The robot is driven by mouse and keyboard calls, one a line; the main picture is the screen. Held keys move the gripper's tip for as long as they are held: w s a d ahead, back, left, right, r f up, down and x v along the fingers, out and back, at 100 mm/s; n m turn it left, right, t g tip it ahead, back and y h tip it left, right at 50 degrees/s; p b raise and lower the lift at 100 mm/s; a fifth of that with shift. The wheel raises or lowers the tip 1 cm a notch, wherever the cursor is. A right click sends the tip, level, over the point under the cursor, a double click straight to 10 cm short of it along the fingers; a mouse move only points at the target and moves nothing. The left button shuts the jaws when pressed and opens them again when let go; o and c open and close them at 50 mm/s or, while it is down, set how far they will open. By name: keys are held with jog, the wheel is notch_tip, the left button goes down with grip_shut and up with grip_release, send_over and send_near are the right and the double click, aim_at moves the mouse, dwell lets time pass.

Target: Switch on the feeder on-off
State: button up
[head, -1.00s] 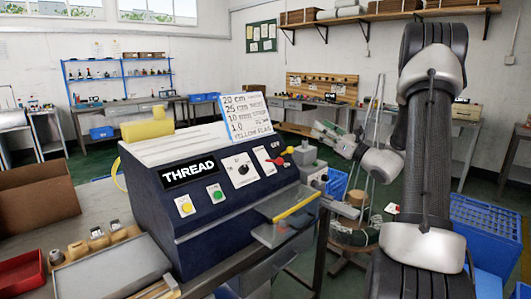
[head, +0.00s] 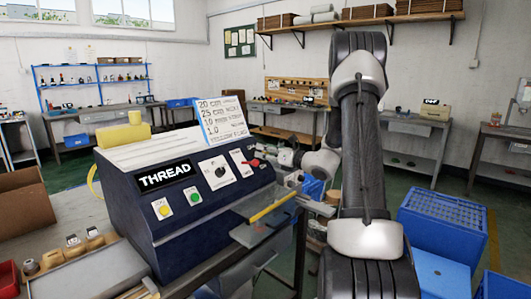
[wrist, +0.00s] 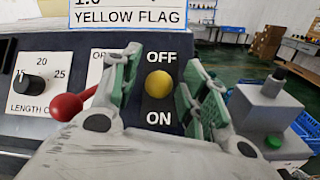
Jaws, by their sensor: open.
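The feeder is a dark blue machine (head: 215,225) with a THREAD display, standing on a bench. Its on-off switch is a yellow ball knob (wrist: 159,84) on a dark plate in the wrist view, with OFF printed above and ON below. The ball shows between the two words; I cannot tell its setting. My gripper (wrist: 155,92) is open, with green-padded fingers left and right of the knob and a gap on each side. In the head view my gripper (head: 287,157) is at the panel's right end and hides the yellow knob.
A red ball lever (wrist: 66,106) is just left of my left finger. A length dial (wrist: 30,84) is farther left. A grey box with a green button (wrist: 272,125) stands close on the right. Blue crates (head: 448,225) stand on the floor to the right.

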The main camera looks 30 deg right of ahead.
jog(key=shift+w, duration=0.15)
grip_shut()
jog(key=shift+s+f+t+y, duration=0.2)
jog(key=shift+f+t+y, duration=0.1)
jog(key=shift+f+t, duration=0.25)
jog(key=t, duration=0.1)
jog(key=t+y, duration=0.1)
jog(key=shift+s+d+f+t, duration=0.15)
jog(key=shift+s+f+t, duration=0.1)
jog(key=shift+f+t, duration=0.1)
grip_release()
